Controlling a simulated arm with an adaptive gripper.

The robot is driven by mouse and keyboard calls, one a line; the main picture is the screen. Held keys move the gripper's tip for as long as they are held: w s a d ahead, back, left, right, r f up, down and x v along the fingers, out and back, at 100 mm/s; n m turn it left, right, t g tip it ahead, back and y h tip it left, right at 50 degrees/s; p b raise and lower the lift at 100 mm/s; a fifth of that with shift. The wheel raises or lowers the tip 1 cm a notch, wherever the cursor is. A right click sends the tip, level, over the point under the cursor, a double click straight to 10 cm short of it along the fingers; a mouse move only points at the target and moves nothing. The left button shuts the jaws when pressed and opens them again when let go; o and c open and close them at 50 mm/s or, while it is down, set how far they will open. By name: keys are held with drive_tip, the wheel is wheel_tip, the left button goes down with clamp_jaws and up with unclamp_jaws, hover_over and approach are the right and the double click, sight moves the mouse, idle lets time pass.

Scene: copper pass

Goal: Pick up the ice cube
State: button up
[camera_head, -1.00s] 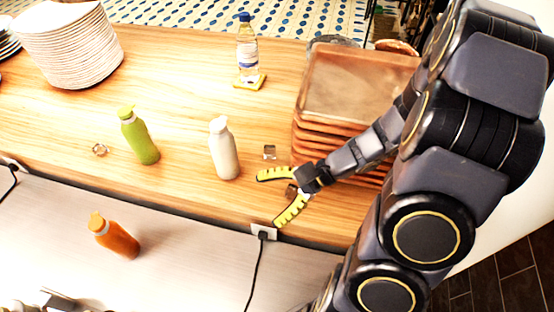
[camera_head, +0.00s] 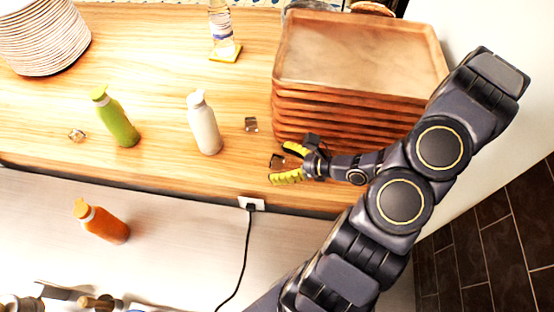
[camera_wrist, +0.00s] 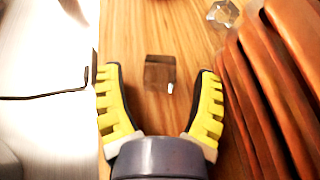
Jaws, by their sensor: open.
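A clear ice cube (camera_wrist: 160,73) lies on the wooden counter between the tips of my open gripper (camera_wrist: 159,84) in the wrist view, with gaps on both sides. In the head view, this ice cube (camera_head: 277,160) also shows between the yellow fingers of my gripper (camera_head: 279,165), in front of the tray stack. A second ice cube (camera_head: 251,124) sits farther back and left, and it shows at the top of the wrist view (camera_wrist: 223,14). A third ice cube (camera_head: 77,135) lies left of the green bottle (camera_head: 115,117).
A stack of brown trays (camera_head: 350,95) stands close beside my gripper. An orange bottle (camera_head: 101,222) is on the lower surface, near a socket (camera_head: 252,203).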

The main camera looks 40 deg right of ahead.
sight(281, 160)
drive_tip(key=c, duration=1)
wheel_tip(281, 160, up, 18)
drive_tip(key=shift+r, duration=0.1)
idle(0.5)
